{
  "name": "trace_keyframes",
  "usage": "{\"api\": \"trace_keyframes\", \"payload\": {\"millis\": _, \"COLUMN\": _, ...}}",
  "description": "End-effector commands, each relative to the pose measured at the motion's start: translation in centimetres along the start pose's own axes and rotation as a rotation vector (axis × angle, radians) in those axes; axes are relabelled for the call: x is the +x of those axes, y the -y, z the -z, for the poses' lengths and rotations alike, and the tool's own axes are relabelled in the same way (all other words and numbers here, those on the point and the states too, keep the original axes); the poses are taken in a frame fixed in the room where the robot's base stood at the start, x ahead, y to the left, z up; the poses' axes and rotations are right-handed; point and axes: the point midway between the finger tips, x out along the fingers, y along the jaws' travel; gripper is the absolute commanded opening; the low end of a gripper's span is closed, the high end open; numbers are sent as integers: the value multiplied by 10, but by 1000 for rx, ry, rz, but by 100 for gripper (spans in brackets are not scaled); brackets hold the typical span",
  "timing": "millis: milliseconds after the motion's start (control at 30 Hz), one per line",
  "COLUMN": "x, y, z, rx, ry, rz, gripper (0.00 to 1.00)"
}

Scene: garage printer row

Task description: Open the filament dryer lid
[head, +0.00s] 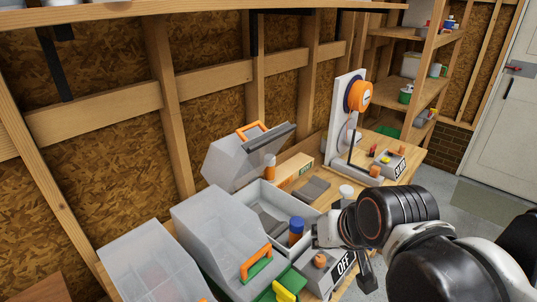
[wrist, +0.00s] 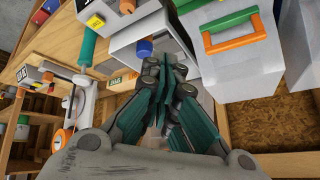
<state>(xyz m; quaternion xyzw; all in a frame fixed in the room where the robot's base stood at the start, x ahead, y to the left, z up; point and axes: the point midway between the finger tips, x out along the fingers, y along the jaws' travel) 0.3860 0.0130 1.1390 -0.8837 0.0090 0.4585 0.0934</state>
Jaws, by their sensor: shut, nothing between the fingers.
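Two boxes with cloudy lids and orange handles stand on the bench; I cannot tell by a label which is the dryer. The middle one has its lid (head: 232,160) raised and tilted back above an open grey tray (head: 268,194). The front one has its lid (head: 215,225) down, with an orange handle (head: 256,262) near a green part; an orange handle (wrist: 232,34) also shows in the wrist view. My gripper (head: 324,234) is shut and empty, right of the blue-capped bottle (head: 296,229). Its closed fingers (wrist: 165,72) fill the middle of the wrist view.
A switch box marked OFF (head: 343,265) stands just below my gripper. Another clear box (head: 145,262) is at the left. An orange spool (head: 359,96) on a white stand rises behind. Wall studs and shelves (head: 415,95) bound the back.

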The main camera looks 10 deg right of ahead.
Motion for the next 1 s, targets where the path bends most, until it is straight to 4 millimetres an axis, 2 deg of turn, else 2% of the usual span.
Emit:
{"api": "trace_keyframes", "payload": {"millis": 367, "x": 26, "y": 32, "z": 36, "rx": 382, "ry": 36, "rz": 149, "gripper": 0}}
{"api": "trace_keyframes", "payload": {"millis": 733, "x": 78, "y": 75, "z": 106, "rx": 1087, "ry": 188, "rz": 425, "gripper": 0}}
{"api": "trace_keyframes", "payload": {"millis": 833, "x": 85, "y": 68, "z": 123, "rx": 1343, "ry": 249, "rz": 493, "gripper": 0}}
{"api": "trace_keyframes", "payload": {"millis": 1000, "x": 90, "y": 43, "z": 147, "rx": 1801, "ry": 386, "rz": 620, "gripper": 0}}
